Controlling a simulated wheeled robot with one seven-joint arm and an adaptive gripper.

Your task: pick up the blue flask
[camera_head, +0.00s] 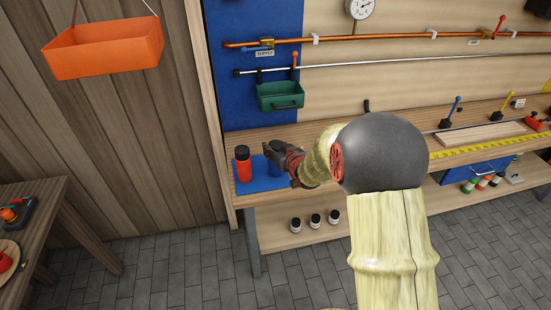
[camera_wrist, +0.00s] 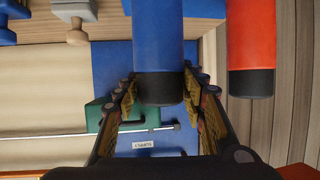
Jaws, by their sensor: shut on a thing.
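The blue flask (camera_wrist: 158,45) has a black cap and fills the space between my fingers in the wrist view; its far end runs out of the frame. In the head view the blue flask (camera_head: 277,146) is mostly covered by my gripper (camera_head: 281,160). My gripper (camera_wrist: 161,88) is shut on the flask near its capped end. In the head view the flask is above the blue mat (camera_head: 262,184) on the bench; I cannot tell whether its base touches the mat.
A red flask (camera_head: 243,165) with a black cap stands just left, close to the blue one; it also shows in the wrist view (camera_wrist: 250,45). A green bin (camera_head: 280,97) hangs on the panel above. A tape measure (camera_head: 480,140) lies further right along the bench (camera_head: 330,130).

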